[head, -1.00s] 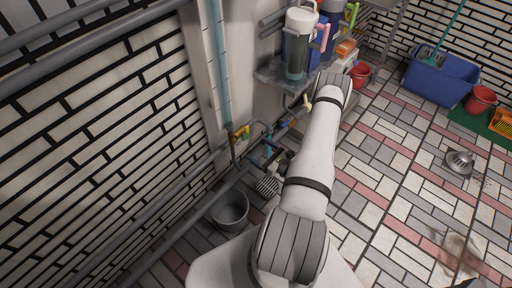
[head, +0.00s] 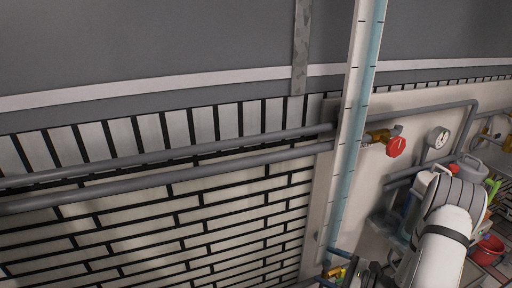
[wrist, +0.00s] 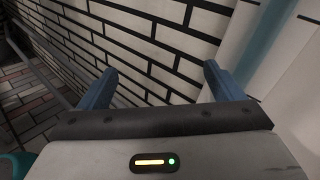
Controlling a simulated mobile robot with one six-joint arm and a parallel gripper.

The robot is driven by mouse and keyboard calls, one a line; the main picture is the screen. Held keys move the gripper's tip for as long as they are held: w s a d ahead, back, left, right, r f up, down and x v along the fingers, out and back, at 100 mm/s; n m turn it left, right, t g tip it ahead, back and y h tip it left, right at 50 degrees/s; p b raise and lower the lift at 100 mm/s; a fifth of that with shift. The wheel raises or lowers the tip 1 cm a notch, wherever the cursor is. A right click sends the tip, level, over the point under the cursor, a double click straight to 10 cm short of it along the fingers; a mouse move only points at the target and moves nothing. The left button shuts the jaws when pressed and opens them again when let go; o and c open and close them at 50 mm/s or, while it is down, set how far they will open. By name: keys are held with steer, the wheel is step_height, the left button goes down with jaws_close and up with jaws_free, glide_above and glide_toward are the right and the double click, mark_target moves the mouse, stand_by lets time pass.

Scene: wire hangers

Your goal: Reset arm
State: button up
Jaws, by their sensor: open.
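My gripper (wrist: 160,86) shows in the wrist view with its two blue fingers spread wide apart. Nothing is between them. A white brick wall with dark joints lies beyond the fingers, and a pale post with a blue-green strip stands to the right. In the head view my white arm is at the lower right; I cannot clearly make out the gripper there. No wire hanger is in view.
Two grey pipes (head: 165,171) run along the brick wall. A clear blue-tinted vertical pipe (head: 357,120), a red valve handle (head: 396,146) and a pressure gauge (head: 438,138) are near my arm. A red bucket (head: 488,250) stands at the lower right.

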steer(key=s+a+r+n+g+h+p, duration=0.1)
steer(key=s+a+r+n+g+p, duration=0.2)
steer(key=r, duration=0.5)
steer(key=s+a+r+n+g+h+p, duration=0.2)
steer(key=s+a+r+n+g, duration=0.2)
steer(key=r+n, duration=0.25)
steer(key=s+a+r+n+g+h+p, duration=0.1)
steer(key=s+a+r+n+g+p, duration=0.2)
steer(key=r, duration=0.5)
steer(key=s+d+r+n+t+h+p, duration=0.1)
steer(key=s+r+n+h+p, duration=0.2)
steer(key=r, duration=0.6)
steer(key=s+d+r+n+t+h+p, duration=0.1)
steer(key=s+r+n+t+h+p, duration=0.1)
steer(key=s+r+n+h, duration=0.4)
step_height(320, 180, up, 3)
steer(key=shift+f+n+h+p, duration=0.1)
steer(key=shift+n+h+p, duration=0.25)
steer(key=shift+h+p, duration=0.4)
steer(key=shift+c, duration=0.5)
